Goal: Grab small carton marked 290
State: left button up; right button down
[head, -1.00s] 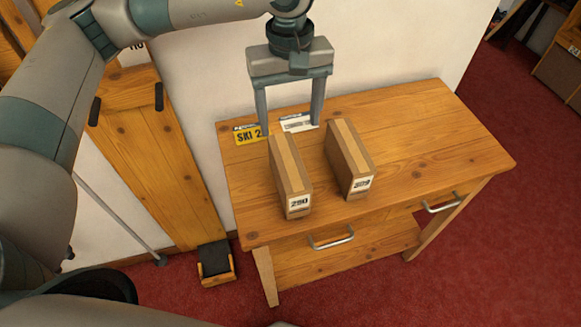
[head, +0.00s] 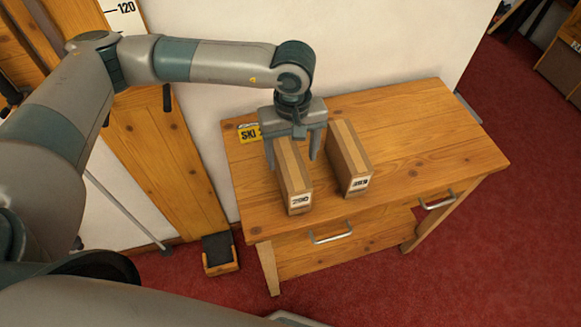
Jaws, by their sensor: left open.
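The small carton marked 290 (head: 294,180) stands on the wooden bench, its label facing the front edge. A second, similar carton (head: 349,158) stands to its right, with a label that seems to read 389 or close to it. My left gripper (head: 293,165) is open and points down over the back part of the 290 carton. One finger is at the carton's left side and the other is in the gap between the two cartons. I cannot tell whether the fingers touch it. My right gripper is not in view.
The wooden bench (head: 430,130) has free room to the right of the cartons. Two drawer handles (head: 331,236) stick out at its front. A yellow SKI card (head: 249,133) lies behind the cartons. A wall stands behind the bench.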

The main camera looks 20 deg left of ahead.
aim_at(291, 160)
pick_arm(q)
jog(key=shift+f, duration=0.6)
jog(key=shift+s+a+f+p, duration=0.1)
jog(key=shift+f+p, duration=0.8)
jog(key=shift+p, duration=0.35)
notch_tip(291, 160, down, 2)
jog(key=shift+p, duration=0.55)
jog(key=shift+f, duration=0.7)
jog(key=c, duration=1.3)
jog(key=shift+r, duration=0.1)
